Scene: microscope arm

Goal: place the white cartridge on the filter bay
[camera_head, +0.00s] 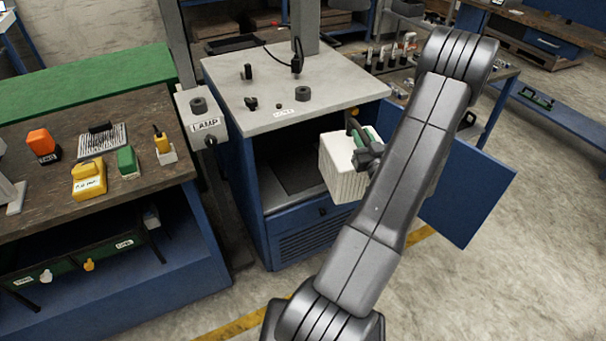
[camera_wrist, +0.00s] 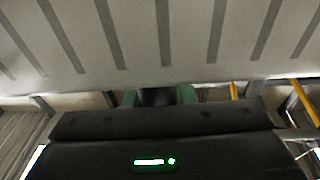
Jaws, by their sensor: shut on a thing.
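The white cartridge (camera_head: 341,172), a pale ribbed block, is in the air in front of the open blue cabinet, at its right side. My gripper (camera_head: 366,147) is shut on it at the cartridge's right side. In the wrist view the cartridge's ribbed face (camera_wrist: 135,45) fills the top of the picture, with dark grooves. The gripper also shows below it (camera_wrist: 160,97), its fingers partly hidden. The filter bay seems to be the dark opening (camera_head: 277,172) under the grey cabinet top. The cartridge and my arm hide its right part.
The blue cabinet door (camera_head: 470,200) stands open to the right, behind my arm. A grey top (camera_head: 290,85) with small knobs covers the cabinet.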

